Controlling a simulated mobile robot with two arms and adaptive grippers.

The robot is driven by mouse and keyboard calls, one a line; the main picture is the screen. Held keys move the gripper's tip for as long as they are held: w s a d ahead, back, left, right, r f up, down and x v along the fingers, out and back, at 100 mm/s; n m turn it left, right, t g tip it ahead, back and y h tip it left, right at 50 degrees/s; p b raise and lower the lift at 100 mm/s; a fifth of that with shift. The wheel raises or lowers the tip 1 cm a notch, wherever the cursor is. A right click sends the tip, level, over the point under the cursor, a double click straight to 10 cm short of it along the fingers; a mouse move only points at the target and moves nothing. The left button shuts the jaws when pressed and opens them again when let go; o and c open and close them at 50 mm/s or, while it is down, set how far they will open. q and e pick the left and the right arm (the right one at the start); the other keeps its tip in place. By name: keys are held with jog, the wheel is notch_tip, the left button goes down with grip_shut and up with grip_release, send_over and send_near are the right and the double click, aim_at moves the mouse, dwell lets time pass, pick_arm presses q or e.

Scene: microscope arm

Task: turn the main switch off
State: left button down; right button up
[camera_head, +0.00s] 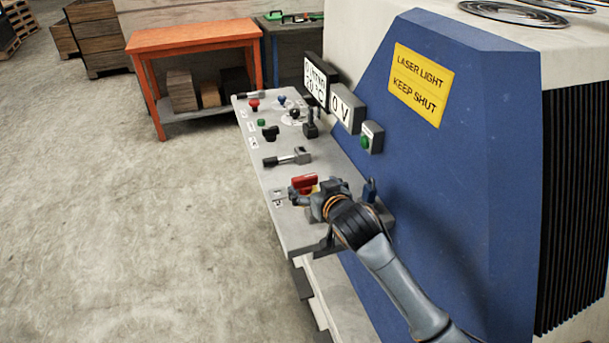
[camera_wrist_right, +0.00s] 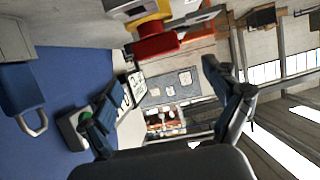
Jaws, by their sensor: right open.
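The main switch looks to be the red handle (camera_head: 304,184) on a yellow base, near the front end of the grey control panel (camera_head: 283,222). In the right wrist view the red handle (camera_wrist_right: 156,44) and its yellow base (camera_wrist_right: 148,21) show at the top, beyond the fingertips. My right gripper (camera_head: 314,195) is just beside the switch on its near side and partly covers its base. In the right wrist view its two fingers (camera_wrist_right: 160,85) are spread apart with nothing between them. Contact with the handle cannot be told. My left gripper is not in view.
A grey lever (camera_head: 287,159), several knobs and a black joystick (camera_head: 310,126) stand farther along the panel. A blue padlock (camera_head: 370,190) is right of the gripper, by the blue machine wall (camera_head: 480,130). A green button box (camera_head: 370,137) is above. Floor left is clear.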

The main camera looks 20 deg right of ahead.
aim_at(306, 179)
jog(key=x, duration=0.4)
jog(key=shift+w+d+f, duration=0.15)
jog(key=x, duration=0.3)
jog(key=shift+w+f, duration=0.1)
jog(key=shift+w, duration=0.05)
jog(key=shift+w+f, duration=0.1)
jog(key=shift+w, duration=0.15)
jog(key=shift+s, duration=0.1)
jog(key=c, duration=1.7)
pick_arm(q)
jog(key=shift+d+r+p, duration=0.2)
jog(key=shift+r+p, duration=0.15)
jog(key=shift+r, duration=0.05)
